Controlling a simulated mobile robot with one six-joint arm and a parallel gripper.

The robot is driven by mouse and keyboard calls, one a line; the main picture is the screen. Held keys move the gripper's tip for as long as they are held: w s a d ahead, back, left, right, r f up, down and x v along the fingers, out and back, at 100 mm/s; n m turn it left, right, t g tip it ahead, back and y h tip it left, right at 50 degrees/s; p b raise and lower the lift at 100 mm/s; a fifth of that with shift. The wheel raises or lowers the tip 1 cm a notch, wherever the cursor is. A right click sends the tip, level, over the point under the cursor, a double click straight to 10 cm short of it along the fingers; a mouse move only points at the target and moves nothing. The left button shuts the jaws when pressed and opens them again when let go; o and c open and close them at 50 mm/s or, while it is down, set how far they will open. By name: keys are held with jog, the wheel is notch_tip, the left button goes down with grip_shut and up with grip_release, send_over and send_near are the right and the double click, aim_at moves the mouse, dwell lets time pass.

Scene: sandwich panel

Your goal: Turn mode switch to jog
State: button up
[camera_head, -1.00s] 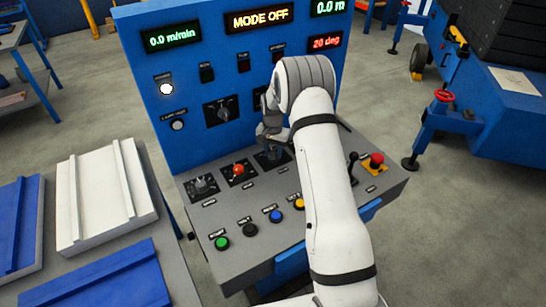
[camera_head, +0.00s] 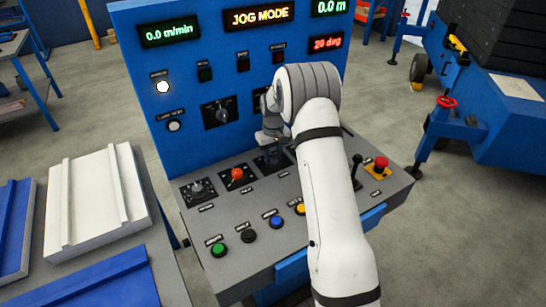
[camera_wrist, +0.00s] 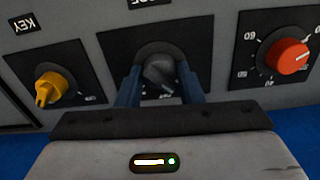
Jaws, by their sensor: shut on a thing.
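The mode switch (camera_wrist: 158,72) is a dark rotary knob on a black square plate, seen in the wrist view between my two fingers. My gripper (camera_wrist: 160,88) is shut on the knob, with a blue-grey finger on each side of it. In the head view my gripper (camera_head: 270,135) reaches down to the sloping console, and my arm hides most of the switch. The mode display (camera_head: 259,19) at the top of the blue panel reads "JOG MODE" in orange letters.
A red knob (camera_wrist: 287,56) and a yellow key switch (camera_wrist: 49,88) flank the mode switch. On the console (camera_head: 217,274) are several push buttons, including a green one (camera_head: 218,250), a black lever (camera_head: 356,166) and a red emergency button (camera_head: 380,163).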

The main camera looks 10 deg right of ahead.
aim_at(273, 155)
jog(key=shift+n, duration=0.4)
jog(key=o, duration=1)
jog(key=shift+c, duration=0.2)
jog(key=shift+r, duration=0.15)
notch_tip(273, 155, up, 8)
jog(key=shift+f+b, duration=0.2)
jog(key=shift+b, duration=0.15)
